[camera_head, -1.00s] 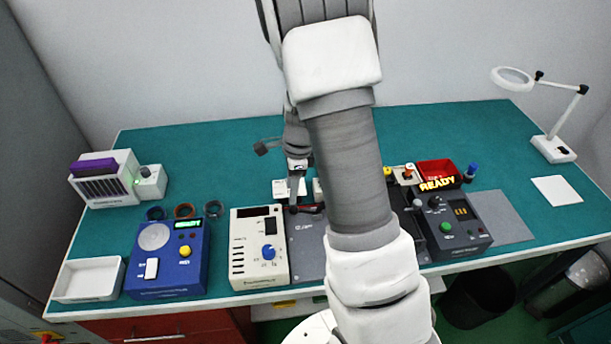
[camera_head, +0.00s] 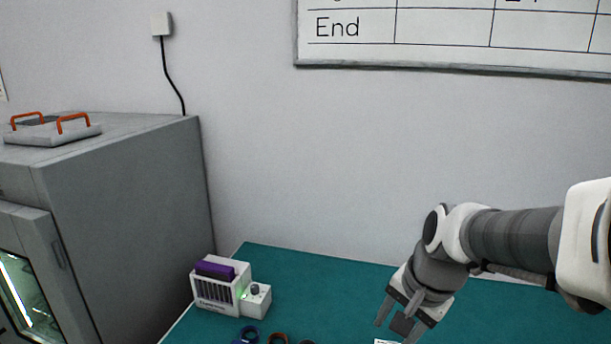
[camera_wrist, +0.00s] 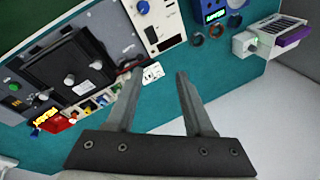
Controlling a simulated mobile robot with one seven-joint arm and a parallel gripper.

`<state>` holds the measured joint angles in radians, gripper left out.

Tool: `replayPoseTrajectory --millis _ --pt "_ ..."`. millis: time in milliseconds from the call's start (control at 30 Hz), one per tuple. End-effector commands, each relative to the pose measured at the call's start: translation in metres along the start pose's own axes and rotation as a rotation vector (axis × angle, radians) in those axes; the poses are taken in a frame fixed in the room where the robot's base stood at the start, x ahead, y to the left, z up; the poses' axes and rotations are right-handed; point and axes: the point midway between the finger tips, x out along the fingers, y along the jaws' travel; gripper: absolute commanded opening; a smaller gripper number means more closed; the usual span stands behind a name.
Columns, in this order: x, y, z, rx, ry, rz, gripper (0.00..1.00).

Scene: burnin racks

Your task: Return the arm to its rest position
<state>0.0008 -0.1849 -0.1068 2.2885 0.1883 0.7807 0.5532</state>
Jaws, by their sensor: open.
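My gripper (camera_head: 400,318) is at the lower right of the head view, above the green bench (camera_head: 350,283), with its fingers pointing down. In the wrist view my gripper (camera_wrist: 158,98) shows two fingers spread apart with nothing between them. A small white card or block (camera_wrist: 153,73) lies on the bench beyond the fingertips, apart from them. My arm reaches in from the right edge of the head view.
A white rack unit with a purple block (camera_head: 216,270) stands on the bench's left. A grey cabinet (camera_head: 130,200) bearing a tray with orange handles (camera_head: 52,130) is farther left. The wrist view shows a black device (camera_wrist: 75,72), a cream meter (camera_wrist: 160,22) and a red bin (camera_wrist: 57,124).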

Motion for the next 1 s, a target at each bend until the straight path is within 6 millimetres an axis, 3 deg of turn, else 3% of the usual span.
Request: replayPoseTrajectory --millis 200,433,633,1000 --pt "-0.046 0.016 0.034 -0.336 0.093 -0.023 0.53" --pt "-0.076 0.039 0.062 -0.646 0.196 0.000 0.53" --pt "-0.085 0.051 0.074 -0.786 0.243 0.027 0.53" --pt "-0.086 0.053 0.075 -0.807 0.249 0.032 0.53"
